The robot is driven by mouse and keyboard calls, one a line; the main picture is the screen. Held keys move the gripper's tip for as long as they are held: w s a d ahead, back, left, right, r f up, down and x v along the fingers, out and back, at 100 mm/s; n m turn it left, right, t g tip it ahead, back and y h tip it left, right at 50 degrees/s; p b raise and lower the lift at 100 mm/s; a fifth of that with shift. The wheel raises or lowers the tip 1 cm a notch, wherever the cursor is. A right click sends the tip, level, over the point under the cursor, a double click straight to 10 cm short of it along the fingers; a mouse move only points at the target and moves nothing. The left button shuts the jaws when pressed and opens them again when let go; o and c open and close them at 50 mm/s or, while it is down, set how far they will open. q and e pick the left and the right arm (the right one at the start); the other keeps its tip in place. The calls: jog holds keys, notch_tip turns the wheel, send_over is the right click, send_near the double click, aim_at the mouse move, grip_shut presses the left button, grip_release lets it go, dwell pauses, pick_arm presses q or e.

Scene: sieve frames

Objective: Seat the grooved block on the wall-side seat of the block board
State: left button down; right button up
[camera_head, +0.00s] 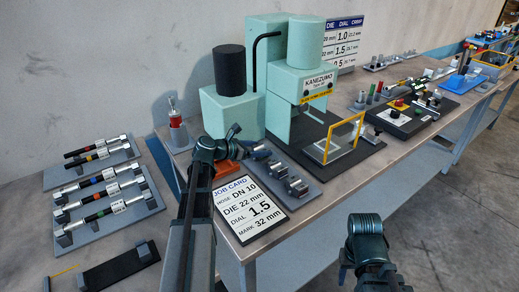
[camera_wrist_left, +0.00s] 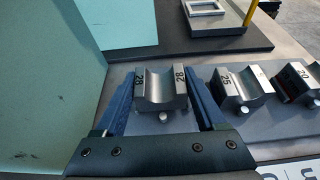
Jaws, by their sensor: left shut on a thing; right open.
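The grooved block (camera_wrist_left: 162,90), grey with a U-shaped channel and marked 28, sits upright between the blue fingers of my left gripper (camera_wrist_left: 160,80), which is shut on it. It is over the wall-side end of the grey block board (camera_wrist_left: 240,128); I cannot tell whether it touches the seat beneath. In the head view my left gripper (camera_head: 256,151) reaches right over the far end of the block board (camera_head: 318,193) and largely hides the block. My right gripper (camera_head: 372,276) is open and empty, off the bench's front side at the bottom.
Two similar blocks stand on the board, one marked 25 (camera_wrist_left: 240,88) and another (camera_wrist_left: 297,82). The green press (camera_head: 302,75) rises close behind. The job card (camera_head: 250,210) lies in front of the board. A hose rack (camera_head: 108,215) is at the left.

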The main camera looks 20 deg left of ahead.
pick_arm(q)
jog(key=shift+f+b, duration=0.55)
dwell(0.6)
grip_release()
jog(key=shift+s, duration=0.1)
jog(key=p+v, duration=0.5)
jog(key=v, duration=0.7)
jog(key=shift+s+a+r, duration=0.15)
jog(key=shift+s+r, duration=0.15)
jog(key=shift+s+a+r, duration=0.1)
jog(key=shift+s+a, duration=0.15)
jog(key=shift+s, duration=0.15)
